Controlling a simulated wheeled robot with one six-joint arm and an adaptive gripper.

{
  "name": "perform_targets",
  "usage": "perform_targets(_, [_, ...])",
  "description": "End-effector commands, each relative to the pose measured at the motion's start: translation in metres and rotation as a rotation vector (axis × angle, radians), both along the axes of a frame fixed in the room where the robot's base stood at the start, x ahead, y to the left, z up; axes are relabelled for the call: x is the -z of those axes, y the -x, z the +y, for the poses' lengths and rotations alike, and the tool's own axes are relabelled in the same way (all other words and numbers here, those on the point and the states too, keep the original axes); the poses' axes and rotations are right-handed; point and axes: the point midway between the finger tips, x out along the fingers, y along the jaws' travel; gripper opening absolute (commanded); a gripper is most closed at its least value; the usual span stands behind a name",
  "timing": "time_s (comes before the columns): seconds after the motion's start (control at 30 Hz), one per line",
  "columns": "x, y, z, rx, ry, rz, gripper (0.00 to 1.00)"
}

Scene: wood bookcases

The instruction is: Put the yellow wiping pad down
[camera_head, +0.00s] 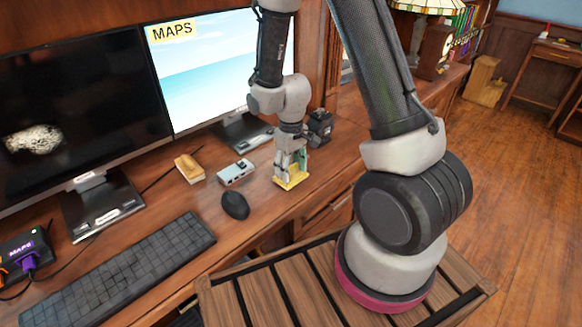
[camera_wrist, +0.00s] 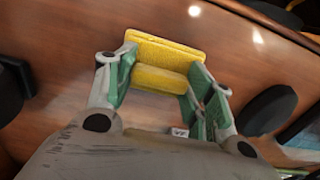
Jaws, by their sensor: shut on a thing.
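The yellow wiping pad (camera_wrist: 165,50) is between the fingers of my gripper (camera_wrist: 160,82), with its raised grip held by the green finger pads. In the head view the pad (camera_head: 291,181) is at the wooden desk top (camera_head: 330,170), right of the black mouse. My gripper (camera_head: 291,165) points down over it and is shut on it. The pad looks level and very close to the desk surface; I cannot tell whether it touches.
A black mouse (camera_head: 235,205), a small grey box (camera_head: 235,172) and a wooden block (camera_head: 188,168) lie left of the pad. A keyboard (camera_head: 130,265) and two monitors (camera_head: 205,70) stand further left and behind. The desk's front edge is close to the pad. Bare desk lies right of it.

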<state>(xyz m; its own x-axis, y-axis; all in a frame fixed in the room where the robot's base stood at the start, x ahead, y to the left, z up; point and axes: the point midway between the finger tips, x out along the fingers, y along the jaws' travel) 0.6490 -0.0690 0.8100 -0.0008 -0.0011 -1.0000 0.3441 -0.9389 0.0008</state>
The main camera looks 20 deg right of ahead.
Motion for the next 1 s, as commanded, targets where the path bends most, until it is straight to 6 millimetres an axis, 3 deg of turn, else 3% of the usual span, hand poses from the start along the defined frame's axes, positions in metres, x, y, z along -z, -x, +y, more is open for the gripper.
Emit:
perform_targets(0.13, [0.003,0.0,0.0,0.0,0.0,0.001,0.34])
perform_targets(0.17, [0.003,0.0,0.0,0.0,0.0,0.001,0.59])
perform_targets(0.27, [0.003,0.0,0.0,0.0,0.0,0.001,0.75])
perform_targets(0.67, [-0.003,-0.001,0.0,0.0,-0.001,-0.002,0.75])
perform_targets(0.77, [-0.018,-0.002,0.0,0.0,-0.001,-0.005,0.75])
perform_targets(1.0, [-0.073,-0.001,0.0,0.0,-0.001,-0.006,0.75])
